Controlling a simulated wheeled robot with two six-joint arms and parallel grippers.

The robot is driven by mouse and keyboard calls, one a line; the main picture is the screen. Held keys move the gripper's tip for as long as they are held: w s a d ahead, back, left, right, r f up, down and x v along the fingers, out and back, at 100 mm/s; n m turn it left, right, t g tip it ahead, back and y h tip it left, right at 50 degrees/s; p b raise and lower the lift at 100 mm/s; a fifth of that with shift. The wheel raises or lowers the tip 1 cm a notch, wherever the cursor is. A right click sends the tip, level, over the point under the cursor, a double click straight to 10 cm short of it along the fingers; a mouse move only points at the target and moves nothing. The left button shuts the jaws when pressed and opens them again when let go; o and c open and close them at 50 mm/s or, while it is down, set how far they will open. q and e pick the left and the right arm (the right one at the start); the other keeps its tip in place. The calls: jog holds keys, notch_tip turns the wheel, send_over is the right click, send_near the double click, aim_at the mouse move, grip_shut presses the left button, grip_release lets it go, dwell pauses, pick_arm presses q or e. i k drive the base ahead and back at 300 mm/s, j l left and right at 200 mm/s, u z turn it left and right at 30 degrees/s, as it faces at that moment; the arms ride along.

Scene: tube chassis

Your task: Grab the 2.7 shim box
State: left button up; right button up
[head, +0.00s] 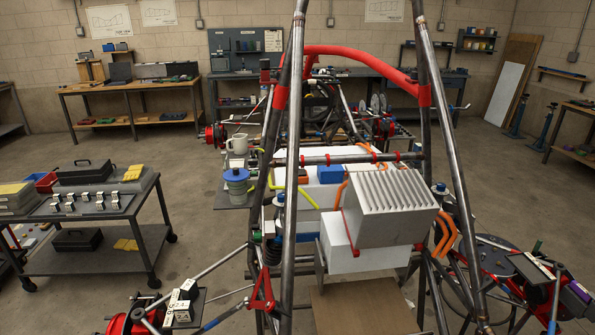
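Small white boxes (187,291) with dark markings sit on a dark plate at the lower left, beside a red wheel hub (120,325). One box (182,311) at the front shows digits, but they are too small to read surely. I cannot tell which one is the 2.7 shim box. Neither of my grippers shows in the head view.
The tube chassis (291,130) with its red hoop fills the middle. A grey cart (60,213) with a black case and small parts stands at the left. Open floor (200,228) lies between cart and chassis.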

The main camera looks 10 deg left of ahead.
aim_at(57, 197)
jog(key=i+j+u, duration=0.1)
jog(key=j, duration=0.5)
jog(key=i+j+u, duration=0.15)
jog(key=j, duration=0.45)
jog(key=j+u, duration=0.1)
jog(key=j, duration=0.45)
jog(key=i+j+u, duration=0.15)
jog(key=j, duration=0.4)
jog(key=i+j+u, duration=0.1)
jog(key=i+j, duration=0.15)
jog(key=j, duration=0.3)
jog(key=i+j+u, duration=0.1)
jog(key=j, duration=0.45)
jog(key=i+j+u, duration=0.15)
jog(key=i+j, duration=0.2)
jog(key=j, duration=0.15)
jog(key=i+j+u, duration=0.1)
jog(key=j, duration=0.4)
jog(key=i+l, duration=0.15)
jog(key=i, duration=0.3)
jog(key=i+l, duration=0.2)
jog(key=i, duration=0.2)
jog(key=i+l+u, duration=0.1)
jog(key=i, duration=0.35)
jog(key=i+l, duration=0.25)
jog(key=i, duration=0.15)
